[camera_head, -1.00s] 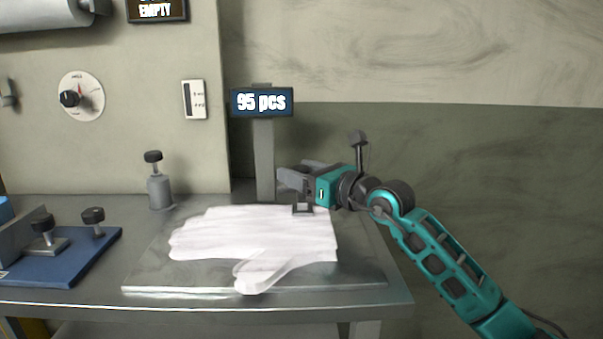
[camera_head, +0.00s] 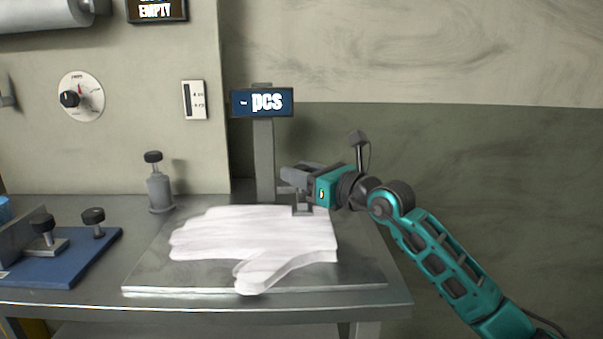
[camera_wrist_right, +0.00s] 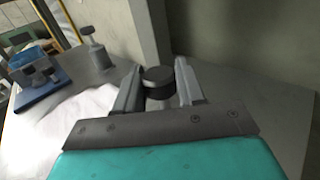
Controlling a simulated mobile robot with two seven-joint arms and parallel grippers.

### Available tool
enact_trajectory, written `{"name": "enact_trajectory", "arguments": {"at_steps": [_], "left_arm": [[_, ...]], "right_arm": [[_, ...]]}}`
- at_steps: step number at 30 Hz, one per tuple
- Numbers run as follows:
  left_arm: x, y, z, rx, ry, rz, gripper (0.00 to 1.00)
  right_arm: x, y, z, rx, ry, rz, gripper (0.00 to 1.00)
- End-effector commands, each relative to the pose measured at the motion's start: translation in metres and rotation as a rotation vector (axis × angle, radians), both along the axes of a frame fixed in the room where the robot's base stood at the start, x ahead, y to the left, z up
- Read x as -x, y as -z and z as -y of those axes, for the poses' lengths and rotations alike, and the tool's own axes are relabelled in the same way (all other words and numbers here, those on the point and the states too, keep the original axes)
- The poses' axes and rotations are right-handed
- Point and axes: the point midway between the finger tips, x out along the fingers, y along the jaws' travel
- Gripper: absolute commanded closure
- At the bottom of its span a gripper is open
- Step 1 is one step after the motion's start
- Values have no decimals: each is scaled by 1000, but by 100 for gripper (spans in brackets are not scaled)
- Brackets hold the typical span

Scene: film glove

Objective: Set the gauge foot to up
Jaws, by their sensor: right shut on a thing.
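The gauge has a grey post (camera_head: 264,160) and a blue display (camera_head: 262,103) reading "- pcs". Its small grey foot (camera_head: 302,210) is at the back right edge of a stack of white gloves (camera_head: 250,235); I cannot tell whether it touches the stack. My right gripper (camera_head: 290,180) is just above the foot, beside the post. In the right wrist view, the gripper (camera_wrist_right: 157,84) is shut on a round black-topped knob (camera_wrist_right: 158,75) between its fingers. My left gripper is out of view.
The gloves lie on a metal plate (camera_head: 150,283) on the bench. A grey bottle-shaped item with a black knob (camera_head: 159,190) stands behind left. A blue fixture (camera_head: 60,270) is at far left. A dial (camera_head: 81,97) and an "EMPTY" sign (camera_head: 157,10) are on the wall.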

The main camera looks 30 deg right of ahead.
Motion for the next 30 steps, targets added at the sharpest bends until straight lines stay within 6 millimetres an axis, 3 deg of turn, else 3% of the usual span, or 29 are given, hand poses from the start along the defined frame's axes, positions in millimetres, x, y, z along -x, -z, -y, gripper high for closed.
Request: {"name": "enact_trajectory", "arguments": {"at_steps": [15,27,28,30], "left_arm": [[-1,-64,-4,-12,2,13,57],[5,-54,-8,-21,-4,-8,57],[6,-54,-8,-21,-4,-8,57],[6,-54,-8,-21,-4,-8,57]], "right_arm": [[0,-82,0,-1,1,3,100],[0,-86,1,0,1,3,100],[0,-86,1,0,1,4,60],[0,-86,0,0,1,3,53]]}}
